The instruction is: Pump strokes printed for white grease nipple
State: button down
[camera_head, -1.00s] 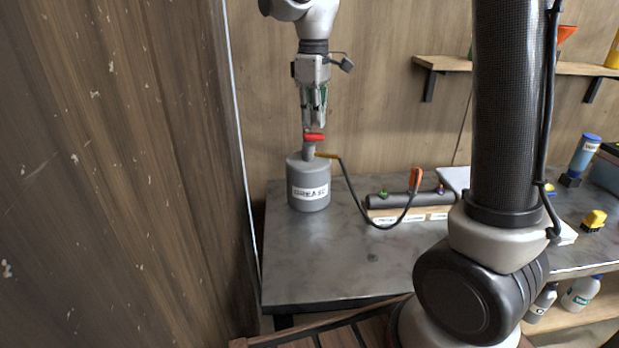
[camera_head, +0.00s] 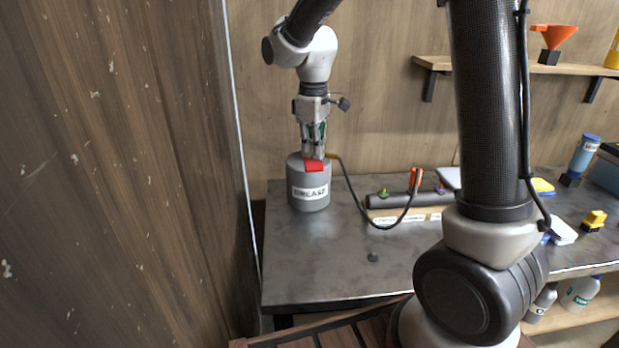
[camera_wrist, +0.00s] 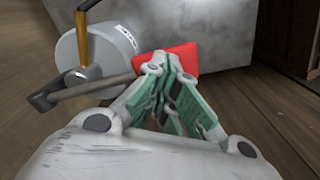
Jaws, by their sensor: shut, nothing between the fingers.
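The grey grease pump (camera_head: 309,192), labelled GREASE, stands at the bench's left end. Its red handle (camera_head: 315,165) is low, near the pump top. My gripper (camera_head: 314,155) is shut, with its fingertips at the handle. In the wrist view the closed fingertips (camera_wrist: 168,62) overlap the red handle (camera_wrist: 190,56), joined to a grey lever (camera_wrist: 100,88). A black hose (camera_head: 352,192) runs to an orange coupler (camera_head: 416,180) upright at the dark pipe (camera_head: 400,200). A green nipple (camera_head: 384,193) and a purple nipple (camera_head: 441,189) show; no white nipple is visible. The labels below are too small to read.
A wooden wall (camera_head: 120,170) rises close on the left. Bottles (camera_head: 580,293) stand on a lower shelf at right. The bench front (camera_head: 320,262) is mostly clear; my arm hides part of its right side.

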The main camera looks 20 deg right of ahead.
notch_tip(320, 180, up, 9)
jog(key=shift+f, duration=0.15)
dwell(0.4)
dwell(2.2)
jog(key=shift+r, duration=3)
